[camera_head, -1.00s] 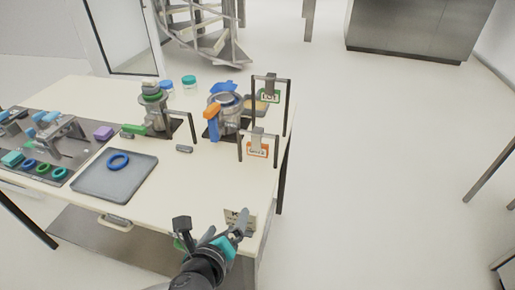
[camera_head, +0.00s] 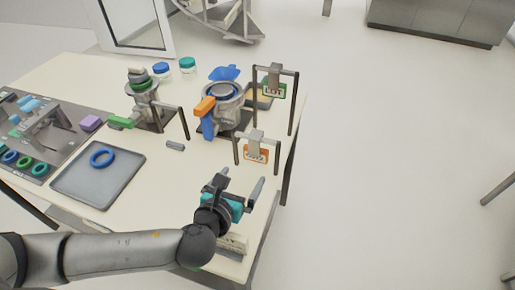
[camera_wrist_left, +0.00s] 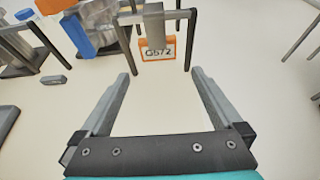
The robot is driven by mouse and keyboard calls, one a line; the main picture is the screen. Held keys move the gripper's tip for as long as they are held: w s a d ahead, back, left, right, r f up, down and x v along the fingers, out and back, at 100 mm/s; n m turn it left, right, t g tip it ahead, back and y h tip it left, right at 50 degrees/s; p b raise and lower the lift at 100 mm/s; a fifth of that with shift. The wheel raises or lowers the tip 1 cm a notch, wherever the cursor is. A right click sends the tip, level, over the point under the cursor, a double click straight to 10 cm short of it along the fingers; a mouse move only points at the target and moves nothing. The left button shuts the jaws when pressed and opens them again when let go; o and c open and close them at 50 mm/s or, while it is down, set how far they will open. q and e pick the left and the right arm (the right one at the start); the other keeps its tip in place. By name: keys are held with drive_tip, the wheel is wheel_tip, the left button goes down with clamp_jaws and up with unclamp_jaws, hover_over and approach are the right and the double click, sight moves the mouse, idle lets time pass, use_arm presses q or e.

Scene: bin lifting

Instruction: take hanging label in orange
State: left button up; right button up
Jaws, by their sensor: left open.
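The orange hanging label (camera_head: 256,153) hangs from a small dark frame near the table's right edge. In the left wrist view the orange label (camera_wrist_left: 158,49) is at top centre under the frame's crossbar, with dark print on a white face and a grey clip over its upper part. My left gripper (camera_head: 242,181) is open and empty, in front of the label and apart from it. In the left wrist view its two fingers (camera_wrist_left: 160,82) point toward the label, which lies beyond the tips. My right gripper is not in view.
A taller frame with a green label (camera_head: 274,89) stands behind. A metal pot with an orange and blue handle (camera_head: 205,118) is left of the orange label. A grey tray (camera_head: 98,184) with a blue ring lies left.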

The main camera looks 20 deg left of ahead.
sight(256, 161)
use_arm(q)
drive_tip(key=b+x, duration=0.1)
drive_tip(key=x, duration=0.5)
drive_tip(key=shift+f, duration=0.1)
drive_tip(key=shift+x, duration=0.8)
drive_tip(key=shift+r+b+x, duration=0.2)
drive_tip(key=shift+b+x, duration=0.15)
drive_tip(key=shift+x, duration=0.85)
drive_tip(key=shift+r+b+x, duration=0.15)
drive_tip(key=shift+b+x, duration=0.15)
drive_tip(key=shift+x, duration=0.85)
drive_tip(key=shift+w+a, duration=0.1)
drive_tip(key=shift+w, duration=0.05)
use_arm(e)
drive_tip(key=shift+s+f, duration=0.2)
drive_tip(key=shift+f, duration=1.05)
use_arm(q)
drive_tip(key=c, duration=0.9)
drive_tip(key=shift+r, duration=0.1)
